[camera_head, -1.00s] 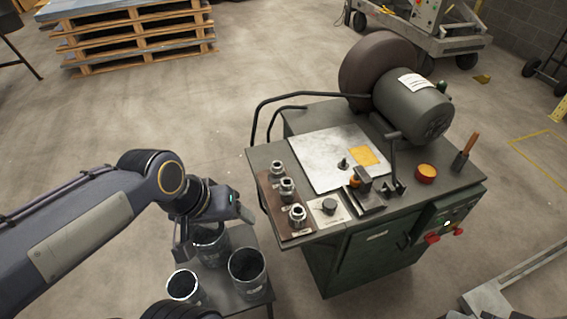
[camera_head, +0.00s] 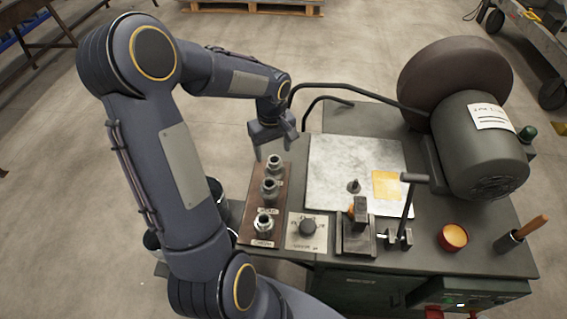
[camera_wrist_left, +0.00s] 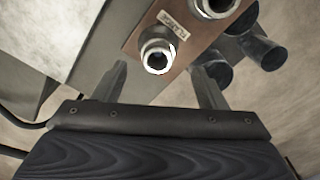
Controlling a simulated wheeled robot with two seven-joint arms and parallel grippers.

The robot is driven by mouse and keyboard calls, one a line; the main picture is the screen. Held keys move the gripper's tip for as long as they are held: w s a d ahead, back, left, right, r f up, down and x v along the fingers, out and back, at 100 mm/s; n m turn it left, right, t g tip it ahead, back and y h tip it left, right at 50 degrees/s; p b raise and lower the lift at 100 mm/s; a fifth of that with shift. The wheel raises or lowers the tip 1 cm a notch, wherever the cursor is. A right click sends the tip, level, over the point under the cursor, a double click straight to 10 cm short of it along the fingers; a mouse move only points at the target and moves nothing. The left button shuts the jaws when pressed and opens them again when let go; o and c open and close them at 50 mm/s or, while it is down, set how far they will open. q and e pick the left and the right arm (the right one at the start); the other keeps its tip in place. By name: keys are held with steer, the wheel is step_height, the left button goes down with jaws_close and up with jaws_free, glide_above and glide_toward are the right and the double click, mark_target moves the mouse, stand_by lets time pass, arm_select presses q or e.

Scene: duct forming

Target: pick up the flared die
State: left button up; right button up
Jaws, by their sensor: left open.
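Three grey metal dies stand upright in a row on a brown board (camera_head: 247,225) at the table's left edge. My left gripper (camera_head: 273,146) is open and empty, pointing down just above and behind the far die. In the left wrist view, the far die (camera_wrist_left: 156,50) lies just beyond and between the fingertips (camera_wrist_left: 162,75), apart from them.
A knob plate (camera_head: 307,228), a small clamp (camera_head: 358,235) and an orange tin (camera_head: 453,237) stand right of the board. A pale metal sheet (camera_head: 335,170) lies behind them. A bent black rail (camera_head: 345,88) rises right of my gripper. Dark cups stand left below the table.

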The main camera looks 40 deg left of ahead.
mark_target(275, 164)
arm_select(q)
step_height(275, 164, down, 7)
steer(key=shift+w+f+p, duration=0.1)
steer(key=shift+w+p, duration=0.05)
steer(key=shift+p, duration=0.15)
steer(key=shift+c, duration=0.4)
steer(key=c, duration=1.4)
steer(key=shift+o, duration=0.2)
